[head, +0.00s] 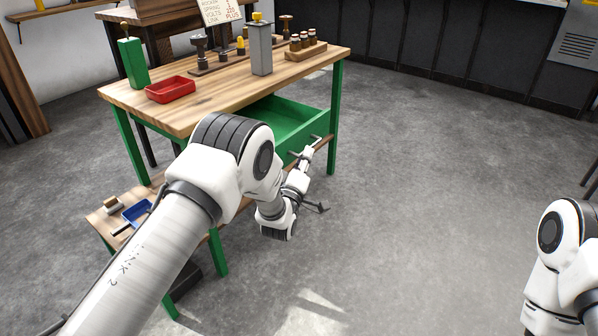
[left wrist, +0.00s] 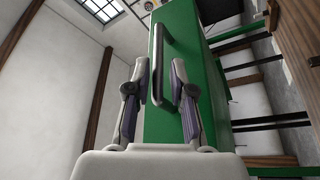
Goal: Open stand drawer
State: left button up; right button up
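The stand is a wooden-topped table (head: 215,98) with green legs. Its green drawer (head: 285,120) is pulled part way out, its inside showing in the head view. In the left wrist view the green drawer front (left wrist: 170,128) fills the middle, with a dark bar handle (left wrist: 157,62) on it. My left gripper (head: 308,152) is at the drawer front. In the left wrist view its fingers (left wrist: 158,75) stand apart on either side of the handle, with a gap visible beside the bar. My arm hides part of the drawer. The right gripper is out of view.
A red tray (head: 171,89), a green bottle-like block (head: 133,62), a grey block (head: 261,50) and a rack of small jars (head: 306,46) stand on the tabletop. A low wooden bench with a blue tray (head: 137,212) is at lower left. The floor (head: 420,190) to the right is clear.

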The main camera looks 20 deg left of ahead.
pick_arm(q)
jog(key=v, duration=0.8)
jog(key=shift+s, duration=0.2)
jog(key=shift+f, duration=0.15)
